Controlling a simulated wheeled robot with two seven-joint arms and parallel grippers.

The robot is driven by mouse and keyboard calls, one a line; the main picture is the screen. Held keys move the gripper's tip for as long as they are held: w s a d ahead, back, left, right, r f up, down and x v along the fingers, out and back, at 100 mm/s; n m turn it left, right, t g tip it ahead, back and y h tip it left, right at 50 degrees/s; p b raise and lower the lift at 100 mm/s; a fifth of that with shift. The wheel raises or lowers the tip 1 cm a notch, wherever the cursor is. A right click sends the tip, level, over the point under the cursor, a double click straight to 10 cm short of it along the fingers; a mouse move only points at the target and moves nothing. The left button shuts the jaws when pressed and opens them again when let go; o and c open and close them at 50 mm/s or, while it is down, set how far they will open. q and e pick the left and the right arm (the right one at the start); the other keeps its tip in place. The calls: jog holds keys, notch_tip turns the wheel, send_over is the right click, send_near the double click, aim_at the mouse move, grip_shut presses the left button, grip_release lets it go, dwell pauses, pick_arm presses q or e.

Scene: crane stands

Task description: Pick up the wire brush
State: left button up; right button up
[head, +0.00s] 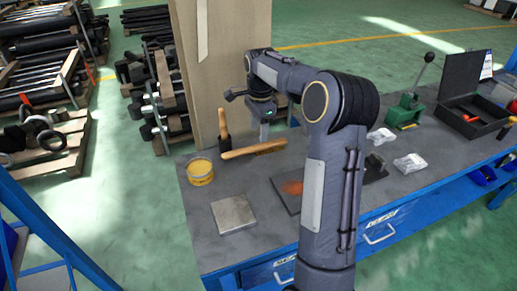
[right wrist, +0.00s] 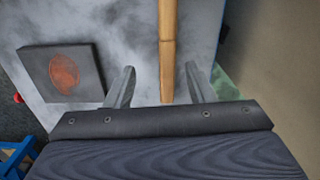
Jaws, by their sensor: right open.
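The wire brush (head: 253,150) lies on the grey bench top (head: 246,180), with a long wooden handle and dark bristles toward its right end. My right gripper (head: 265,136) points down just above it, near the bristle end. In the right wrist view my open right gripper (right wrist: 160,68) has one finger on each side of the brush's wooden handle (right wrist: 167,45). I cannot tell how far above the bench the fingertips are. No bristles show in that view. My left gripper is out of view.
A dark plate with an orange patch (right wrist: 62,72) lies beside the brush. A yellow tin (head: 200,173), a wooden-handled tool (head: 223,130) and a metal block (head: 233,214) are near. A green press (head: 405,110) and an open case (head: 470,105) stand right; a tall board (head: 225,70) stands behind.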

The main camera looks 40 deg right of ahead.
aim_at(258, 146)
jog(key=shift+w+d+f+m, duration=0.3)
jog(key=shift+d+f+m, duration=0.25)
jog(key=shift+f, duration=0.25)
jog(key=f, duration=0.7)
jog(key=shift+w+a+p, duration=0.25)
jog(key=shift+a+p, duration=0.05)
jog(key=shift+p, duration=0.1)
grip_shut()
